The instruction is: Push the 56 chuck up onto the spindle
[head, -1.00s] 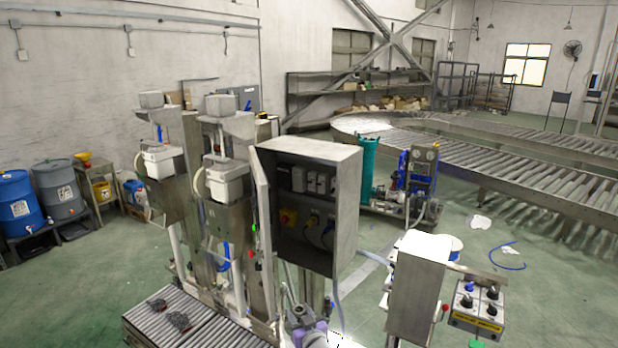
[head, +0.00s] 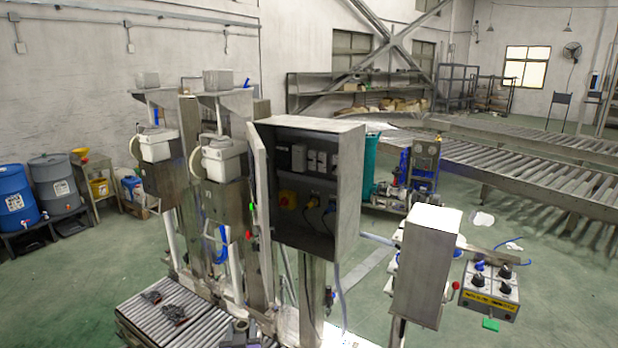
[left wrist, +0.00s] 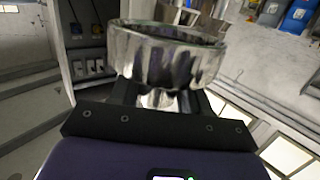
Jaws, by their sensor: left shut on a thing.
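A shiny metal cup-shaped chuck (left wrist: 165,55) with an open top rim and a fluted side fills the upper middle of the left wrist view. My left gripper (left wrist: 160,98) is shut on it from below, its dark fingers at the narrow lower part. I can read no number on the chuck. I cannot make out the spindle in either view. In the head view, I cannot clearly make out the left gripper or the chuck. My right gripper is in neither view.
An open grey electrical cabinet (head: 346,190) stands in the middle. Two machine columns with white boxes (head: 222,160) stand left of it, above a roller conveyor (head: 150,318). A metal box (head: 427,265) and a control panel (head: 489,287) stand at the right.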

